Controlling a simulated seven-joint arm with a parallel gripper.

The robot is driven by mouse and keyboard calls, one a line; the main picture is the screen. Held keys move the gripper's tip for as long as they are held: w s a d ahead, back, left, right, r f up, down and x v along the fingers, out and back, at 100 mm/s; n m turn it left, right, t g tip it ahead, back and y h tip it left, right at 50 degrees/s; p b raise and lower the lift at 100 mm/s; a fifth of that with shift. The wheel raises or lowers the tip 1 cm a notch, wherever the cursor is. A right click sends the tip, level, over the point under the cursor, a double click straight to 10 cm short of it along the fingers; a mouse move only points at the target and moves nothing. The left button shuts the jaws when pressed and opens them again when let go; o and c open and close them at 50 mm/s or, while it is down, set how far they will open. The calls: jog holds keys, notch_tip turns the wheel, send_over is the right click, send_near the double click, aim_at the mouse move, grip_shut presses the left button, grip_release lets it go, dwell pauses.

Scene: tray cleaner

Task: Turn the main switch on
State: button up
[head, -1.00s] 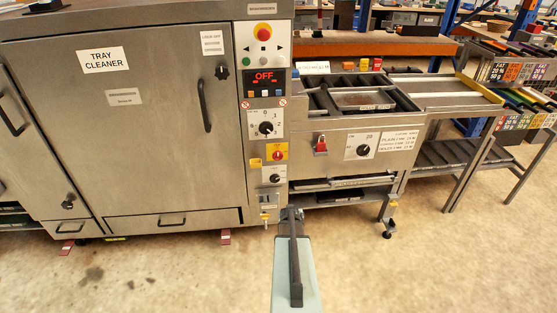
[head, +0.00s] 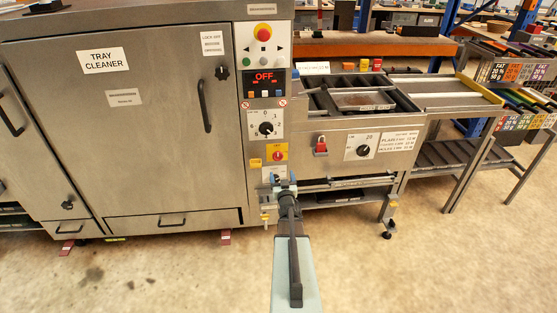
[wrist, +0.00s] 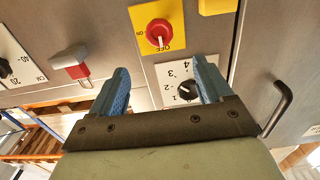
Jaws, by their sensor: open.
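The main switch (head: 277,155) is a red knob on a yellow plate on the tray cleaner's narrow control column. In the wrist view the switch (wrist: 158,33) shows ON and OFF lettering, upside down, and its pointer appears to be toward OFF. My gripper (head: 284,188) is just below the switch in the head view, in front of the small dial. In the wrist view my gripper (wrist: 164,76) has its two blue fingers wide apart with nothing between them. The switch lies beyond the fingertips, apart from them.
A small black dial (wrist: 187,90) is close to the right finger in the wrist view. A red padlock-like piece (wrist: 75,68) and a grey handle (wrist: 280,108) flank the fingers. The larger numbered dial (head: 266,129) and the OFF display (head: 264,77) are above the switch.

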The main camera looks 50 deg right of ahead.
aim_at(278, 156)
jog(key=x, duration=1.2)
jog(key=shift+w+d, duration=0.2)
jog(key=shift+c, duration=0.2)
jog(key=c, duration=1)
jog(key=shift+o, duration=0.2)
